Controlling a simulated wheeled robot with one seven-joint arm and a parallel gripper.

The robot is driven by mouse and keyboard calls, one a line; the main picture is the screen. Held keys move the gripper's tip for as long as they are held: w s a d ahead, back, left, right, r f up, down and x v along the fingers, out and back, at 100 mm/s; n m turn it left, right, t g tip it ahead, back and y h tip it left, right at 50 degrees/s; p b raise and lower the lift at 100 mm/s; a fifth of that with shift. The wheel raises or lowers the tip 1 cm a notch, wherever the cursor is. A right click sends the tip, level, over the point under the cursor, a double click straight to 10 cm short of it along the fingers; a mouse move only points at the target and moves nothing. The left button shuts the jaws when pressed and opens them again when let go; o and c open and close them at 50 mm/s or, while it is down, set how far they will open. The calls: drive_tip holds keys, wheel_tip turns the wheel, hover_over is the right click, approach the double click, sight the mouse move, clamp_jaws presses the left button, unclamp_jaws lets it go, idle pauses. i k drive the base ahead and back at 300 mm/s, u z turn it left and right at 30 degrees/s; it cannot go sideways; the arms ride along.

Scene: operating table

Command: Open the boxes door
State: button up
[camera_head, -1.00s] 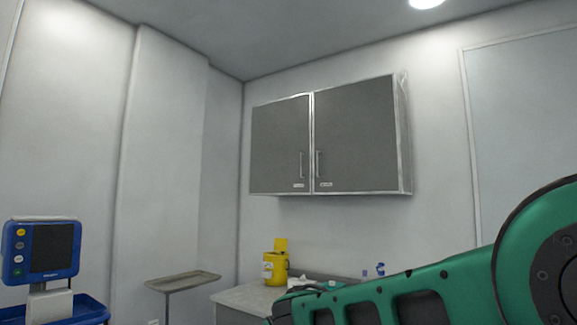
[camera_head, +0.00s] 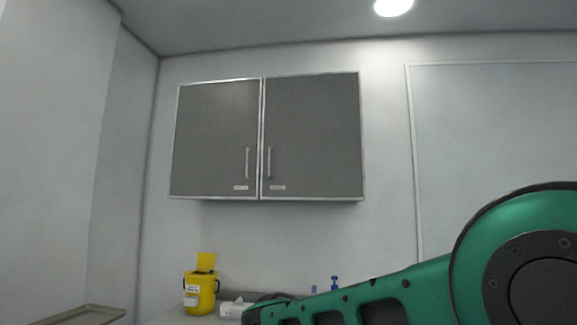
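A grey two-door wall cabinet (camera_head: 312,130) hangs on the back wall, a little left of the middle. Its left door (camera_head: 214,135) and right door look shut. Each door has a vertical handle near the centre seam: the left handle (camera_head: 248,163) and the right handle (camera_head: 269,162). Small labels sit below the handles. My green arm enters from the lower right, below the cabinet and apart from it. My gripper is not in view; the arm's far end runs off the bottom edge.
A yellow bin (camera_head: 201,285) with a raised lid and a white box (camera_head: 234,308) stand on the counter below the cabinet. A metal tray (camera_head: 85,315) is at the lower left. A pale wall panel (camera_head: 495,130) is at the right. The wall around the cabinet is clear.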

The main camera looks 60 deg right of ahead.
sight(313, 147)
drive_tip(key=z, duration=0.55)
drive_tip(key=i, duration=0.95)
drive_tip(key=z, duration=0.5)
